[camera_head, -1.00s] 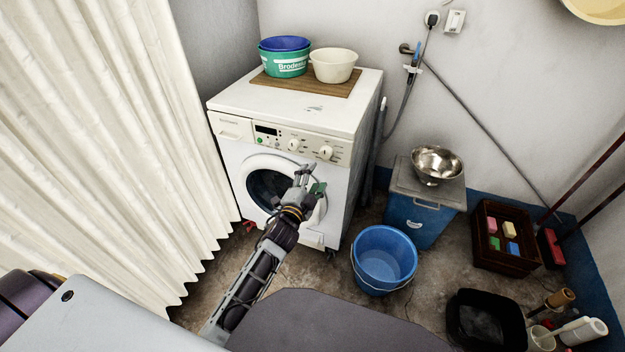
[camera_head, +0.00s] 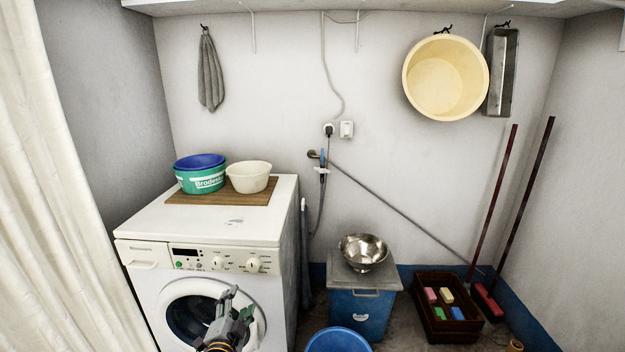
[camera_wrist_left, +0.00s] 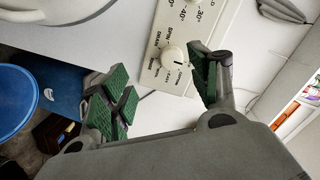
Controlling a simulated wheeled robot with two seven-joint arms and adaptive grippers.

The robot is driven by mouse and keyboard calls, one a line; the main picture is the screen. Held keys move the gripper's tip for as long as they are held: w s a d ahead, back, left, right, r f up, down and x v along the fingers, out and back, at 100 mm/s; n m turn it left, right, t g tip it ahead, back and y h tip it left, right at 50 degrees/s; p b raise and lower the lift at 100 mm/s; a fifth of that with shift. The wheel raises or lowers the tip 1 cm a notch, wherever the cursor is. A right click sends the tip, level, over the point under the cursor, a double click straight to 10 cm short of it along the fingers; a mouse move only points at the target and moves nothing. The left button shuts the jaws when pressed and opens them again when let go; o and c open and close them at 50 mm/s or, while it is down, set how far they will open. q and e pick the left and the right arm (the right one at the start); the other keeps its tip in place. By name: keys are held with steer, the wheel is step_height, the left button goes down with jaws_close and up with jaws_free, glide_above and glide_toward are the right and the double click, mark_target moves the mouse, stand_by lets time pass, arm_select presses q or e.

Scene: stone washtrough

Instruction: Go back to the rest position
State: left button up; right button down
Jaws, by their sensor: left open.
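My left gripper (camera_head: 232,312) is in front of the round door of the white washing machine (camera_head: 262,222), low in the head view. Its two green-padded fingers are spread apart with nothing between them in the left wrist view (camera_wrist_left: 160,95). A control dial (camera_wrist_left: 174,56) of the machine shows beyond the gap between the fingers. I cannot tell whether the gripper touches the machine. My right gripper is not in view.
A green tub (camera_head: 200,179) and a cream bowl (camera_head: 249,177) stand on a wooden board on the machine. A blue lidded bin (camera_head: 360,313) carries a metal bowl (camera_head: 363,251). A blue bucket (camera_head: 338,341) stands nearer, and a dark crate (camera_head: 447,325) stands right. A cream curtain (camera_head: 70,200) hangs left.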

arm_select(q)
steer(key=s+a+f+n+g+y, duration=0.1)
steer(key=s+f+n+g, duration=0.25)
steer(key=f, duration=0.25)
steer(key=s+a+f+n+g, duration=0.1)
steer(key=s+f+n+g, duration=0.3)
steer(key=f, duration=0.3)
steer(key=s+d+f+g, duration=0.2)
steer(key=s+f, duration=0.3)
steer(key=s, duration=0.3)
steer(key=s+d+f+n+g+h, duration=0.1)
steer(key=s+d+f+g, duration=0.1)
steer(key=s+f, duration=0.3)
steer(key=s+d+f+g+h+p, duration=0.1)
steer(key=s+f+g, duration=0.3)
steer(key=s, duration=0.7)
steer(key=shift+s+d+f, duration=0.3)
steer(key=shift+d+f, duration=0.15)
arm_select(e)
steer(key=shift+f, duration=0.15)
arm_select(q)
steer(key=shift+f+p, duration=0.1)
steer(key=shift+p, duration=0.25)
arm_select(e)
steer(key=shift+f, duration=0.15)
